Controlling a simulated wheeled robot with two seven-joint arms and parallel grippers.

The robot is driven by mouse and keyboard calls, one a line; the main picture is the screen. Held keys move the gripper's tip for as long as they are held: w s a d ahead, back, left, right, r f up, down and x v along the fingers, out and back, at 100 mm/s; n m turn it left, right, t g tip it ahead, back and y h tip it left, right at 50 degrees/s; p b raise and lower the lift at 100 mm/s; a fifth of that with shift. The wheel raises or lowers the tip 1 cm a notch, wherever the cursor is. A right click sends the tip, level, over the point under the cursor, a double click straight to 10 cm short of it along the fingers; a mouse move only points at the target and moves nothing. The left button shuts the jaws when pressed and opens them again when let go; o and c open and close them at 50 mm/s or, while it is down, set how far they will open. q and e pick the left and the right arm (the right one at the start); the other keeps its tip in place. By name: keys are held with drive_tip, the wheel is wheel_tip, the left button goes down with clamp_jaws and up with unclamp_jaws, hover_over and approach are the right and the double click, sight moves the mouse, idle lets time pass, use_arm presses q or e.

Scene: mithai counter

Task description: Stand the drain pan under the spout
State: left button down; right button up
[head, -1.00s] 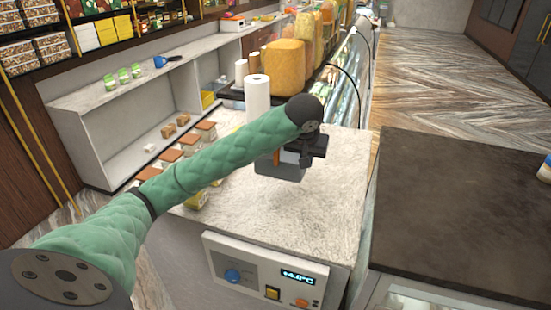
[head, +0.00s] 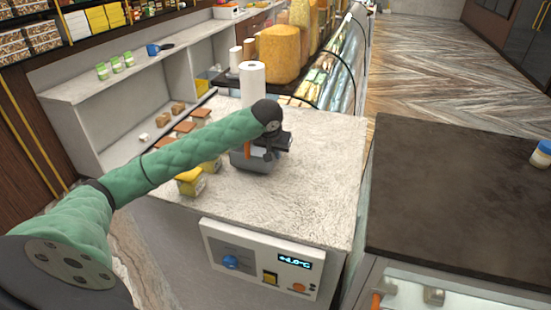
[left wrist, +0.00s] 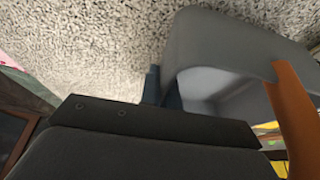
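The drain pan (head: 243,160) is a small grey open tub with an orange strip on it, over the pale stone counter. My left gripper (head: 270,146) reaches down to it from the left. In the left wrist view, the fingers (left wrist: 161,88) are close together at the wall of the drain pan (left wrist: 215,45), and the curved orange strip (left wrist: 293,105) stands at the right. The gripper looks shut on the pan's wall. Whether the pan touches the counter I cannot tell. I cannot make out the spout for certain. My right gripper is not in view.
Yellow boxes (head: 190,181) stand just left of the pan. A paper roll (head: 252,84) stands behind it. A control panel (head: 262,262) is on the counter front. The counter right of the pan (head: 315,180) is clear. A dark counter (head: 460,200) lies further right, with an orange part (head: 377,300) below.

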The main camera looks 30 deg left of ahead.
use_arm(q)
drive_tip(key=shift+s+f, duration=0.1)
drive_tip(key=shift+f, duration=0.85)
drive_tip(key=shift+f, duration=0.15)
drive_tip(key=c, duration=1.6)
unclamp_jaws()
drive_tip(key=shift+c, duration=0.2)
